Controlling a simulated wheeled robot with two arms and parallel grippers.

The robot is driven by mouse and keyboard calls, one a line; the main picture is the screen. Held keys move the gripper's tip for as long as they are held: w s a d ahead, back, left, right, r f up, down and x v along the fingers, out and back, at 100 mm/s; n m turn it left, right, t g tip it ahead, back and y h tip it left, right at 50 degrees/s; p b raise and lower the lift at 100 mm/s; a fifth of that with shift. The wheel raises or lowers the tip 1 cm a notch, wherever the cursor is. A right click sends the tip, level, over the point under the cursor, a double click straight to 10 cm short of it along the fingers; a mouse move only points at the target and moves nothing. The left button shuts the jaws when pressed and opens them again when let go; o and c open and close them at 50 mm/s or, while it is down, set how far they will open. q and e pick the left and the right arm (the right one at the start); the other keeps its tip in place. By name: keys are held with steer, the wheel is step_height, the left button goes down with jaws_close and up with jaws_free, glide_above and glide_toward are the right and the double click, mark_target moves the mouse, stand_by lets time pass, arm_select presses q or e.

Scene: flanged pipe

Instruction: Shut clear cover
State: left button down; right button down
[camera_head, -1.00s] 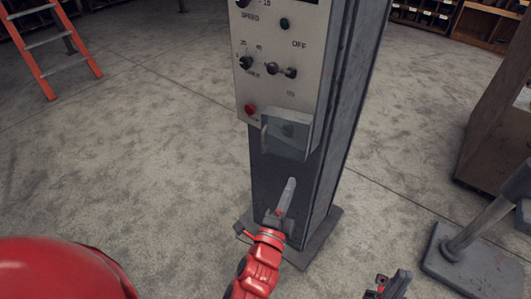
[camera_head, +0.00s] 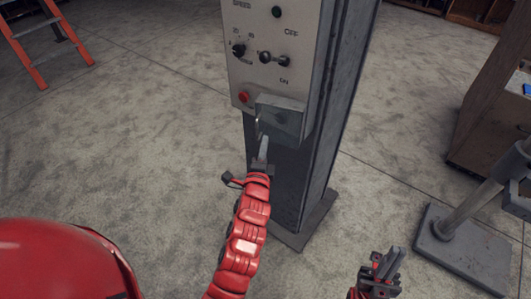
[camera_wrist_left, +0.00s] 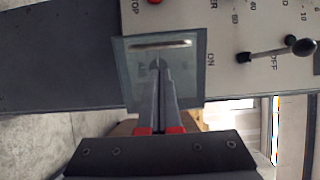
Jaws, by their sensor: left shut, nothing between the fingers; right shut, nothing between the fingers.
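The clear cover (camera_head: 288,119) is a see-through box low on the grey control panel. A metal handle (camera_head: 258,124) shows at its left side. In the left wrist view the cover (camera_wrist_left: 188,88) is a greenish clear pane, with the handle (camera_wrist_left: 160,44) across it. My left gripper (camera_head: 264,141) is shut and empty, its tips just below the handle. In the left wrist view the shut fingers (camera_wrist_left: 160,72) overlap the pane; I cannot tell whether they touch it. How far the cover stands open is unclear. My right gripper (camera_head: 392,257) is shut and empty, low at the right.
A stand with a flat base (camera_head: 462,250) is at right. An orange ladder (camera_head: 30,50) stands far left.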

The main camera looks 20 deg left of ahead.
mark_target(262, 123)
arm_select(q)
steer(key=shift+w+a+p, duration=0.2)
steer(key=shift+w+a, duration=0.15)
steer(key=shift+a, duration=0.2)
steer(key=shift+w+a+p, duration=0.2)
steer(key=shift+w+a, duration=0.1)
steer(key=shift+a, duration=0.2)
steer(key=shift+w+r+m+h+p, duration=0.15)
steer(key=shift+w+m+h+p, duration=0.2)
steer(key=shift+p, duration=0.2)
steer(key=shift+w+a+m+h+p, duration=0.25)
steer(key=shift+w+a+h+p, duration=0.15)
steer(key=shift+a+h+p, duration=0.05)
steer(key=w+a+b, duration=0.1)
steer(key=w+a, duration=0.1)
steer(key=shift+w+a+b, duration=0.1)
steer(key=shift+w+b, duration=0.25)
steer(key=shift+w, duration=0.05)
